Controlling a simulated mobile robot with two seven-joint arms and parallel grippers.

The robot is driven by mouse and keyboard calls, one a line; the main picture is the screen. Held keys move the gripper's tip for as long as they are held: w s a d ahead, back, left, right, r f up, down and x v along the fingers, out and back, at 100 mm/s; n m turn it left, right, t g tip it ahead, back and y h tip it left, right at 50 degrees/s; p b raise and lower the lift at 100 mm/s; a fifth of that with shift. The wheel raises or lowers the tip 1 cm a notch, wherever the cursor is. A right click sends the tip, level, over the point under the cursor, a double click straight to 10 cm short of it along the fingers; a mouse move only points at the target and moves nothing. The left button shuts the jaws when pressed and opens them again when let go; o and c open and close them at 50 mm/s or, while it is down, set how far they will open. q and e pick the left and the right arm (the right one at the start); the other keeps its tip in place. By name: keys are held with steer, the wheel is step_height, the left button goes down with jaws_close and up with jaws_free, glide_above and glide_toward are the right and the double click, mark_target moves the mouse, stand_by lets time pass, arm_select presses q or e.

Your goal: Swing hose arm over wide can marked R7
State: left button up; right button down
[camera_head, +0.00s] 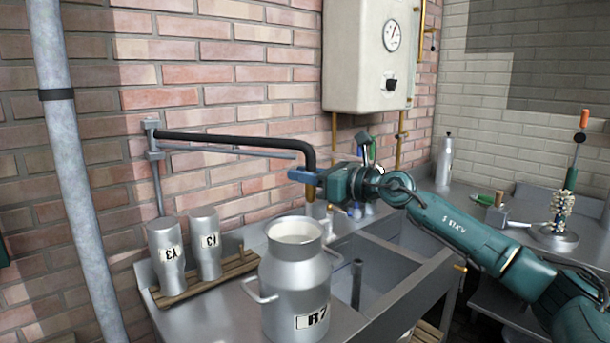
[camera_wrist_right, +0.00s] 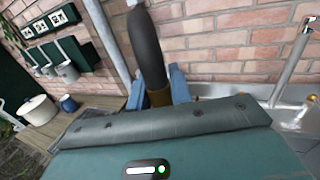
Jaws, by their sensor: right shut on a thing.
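The hose arm (camera_head: 235,140) is a black pipe pivoted on a wall bracket at the left, and its end bends down at the right. My right gripper (camera_head: 306,178) is shut on the hose arm near its downturned end. In the right wrist view the black hose (camera_wrist_right: 146,48) runs down between the blue fingers (camera_wrist_right: 165,88). The wide metal can marked R7 (camera_head: 295,285) stands upright at the front of the steel counter, its top pale inside the rim. The hose end is above and slightly right of the can's mouth, apart from it. My left gripper is not in view.
Two narrower metal cans (camera_head: 168,262) stand upside down on a wooden rack (camera_head: 215,277) left of the R7 can. A sink basin (camera_head: 375,268) lies to the right. A white boiler (camera_head: 368,55) hangs on the brick wall above. A grey pipe (camera_head: 75,180) stands at the left.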

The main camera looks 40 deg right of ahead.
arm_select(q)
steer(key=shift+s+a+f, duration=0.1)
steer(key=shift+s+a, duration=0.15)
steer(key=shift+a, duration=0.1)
arm_select(e)
steer(key=shift+s+a, duration=0.25)
steer(key=shift+a, duration=0.05)
steer(key=c, duration=1.3)
jaws_free()
steer(key=shift+o, duration=0.2)
steer(key=shift+s+d+f+b, duration=0.15)
steer(key=shift+s+d+b, duration=0.05)
steer(key=shift+b, duration=0.1)
arm_select(q)
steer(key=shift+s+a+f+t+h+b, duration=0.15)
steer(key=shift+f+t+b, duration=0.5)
steer(key=shift+b, duration=2.15)
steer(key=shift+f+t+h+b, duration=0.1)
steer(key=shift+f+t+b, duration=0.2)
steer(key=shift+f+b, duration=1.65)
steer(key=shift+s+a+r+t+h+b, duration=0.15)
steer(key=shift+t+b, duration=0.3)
steer(key=shift+b, duration=3.25)
arm_select(e)
steer(key=v, duration=1.2)
steer(key=shift+s, duration=0.4)
